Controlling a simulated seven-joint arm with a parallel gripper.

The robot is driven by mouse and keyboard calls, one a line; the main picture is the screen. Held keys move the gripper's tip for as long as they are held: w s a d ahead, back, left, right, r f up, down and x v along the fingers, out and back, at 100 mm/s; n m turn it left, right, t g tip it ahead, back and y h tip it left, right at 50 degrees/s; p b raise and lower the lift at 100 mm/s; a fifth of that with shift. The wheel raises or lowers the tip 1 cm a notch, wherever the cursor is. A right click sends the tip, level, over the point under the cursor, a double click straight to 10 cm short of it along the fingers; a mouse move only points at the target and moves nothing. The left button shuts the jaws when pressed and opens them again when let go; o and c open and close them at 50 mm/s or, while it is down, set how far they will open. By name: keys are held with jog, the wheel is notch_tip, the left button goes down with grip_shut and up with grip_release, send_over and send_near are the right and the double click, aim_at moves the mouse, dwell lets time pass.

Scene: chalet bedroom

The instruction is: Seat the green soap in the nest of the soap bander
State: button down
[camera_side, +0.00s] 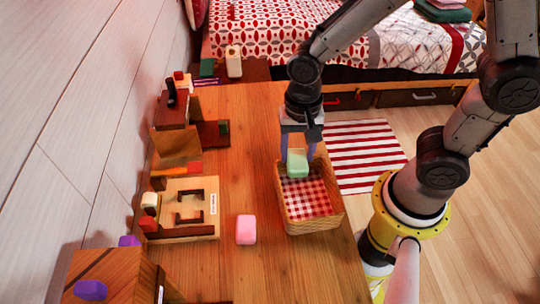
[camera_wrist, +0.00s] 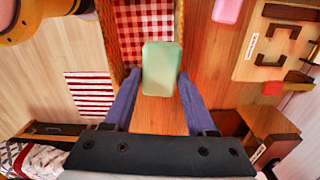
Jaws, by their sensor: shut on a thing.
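The green soap (camera_side: 297,163) is a pale green rounded block. My gripper (camera_side: 296,158) is shut on it and holds it over the far end of the wicker basket. In the wrist view the green soap (camera_wrist: 161,68) sits between the two blue fingers of my gripper (camera_wrist: 156,82). The soap bander (camera_side: 185,207) is a light wooden board at the left of the table with dark brackets around an empty nest (camera_side: 189,207). The bander also shows at the upper right of the wrist view (camera_wrist: 272,45).
The wicker basket (camera_side: 313,227) with a red checked cloth stands near the table's right edge. A pink soap (camera_side: 246,229) lies between basket and bander. A wooden stand (camera_side: 180,143) is behind the bander, and a wooden block with purple pieces (camera_side: 112,270) in front.

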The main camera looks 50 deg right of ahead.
jog(key=shift+s+r, duration=0.1)
jog(key=shift+s, duration=0.15)
jog(key=shift+r, duration=0.15)
jog(key=w+a+r, duration=0.1)
jog(key=w+a, duration=0.6)
jog(key=a, duration=0.5)
jog(key=shift+n, duration=0.4)
jog(key=w+a+f, duration=0.2)
jog(key=w, duration=0.1)
jog(key=w+a+f, duration=0.2)
jog(key=w+f, duration=0.1)
jog(key=w+a+f, duration=0.2)
jog(key=w+f, duration=0.1)
jog(key=w, duration=0.1)
jog(key=shift+a+f, duration=0.1)
jog(key=shift+a, duration=0.25)
jog(key=shift+w+a+f, duration=0.25)
jog(key=shift+w+f, duration=0.15)
jog(key=shift+f, duration=0.15)
jog(key=shift+w+a+f, duration=0.1)
jog(key=shift+f, duration=1.55)
jog(key=shift+f, duration=0.1)
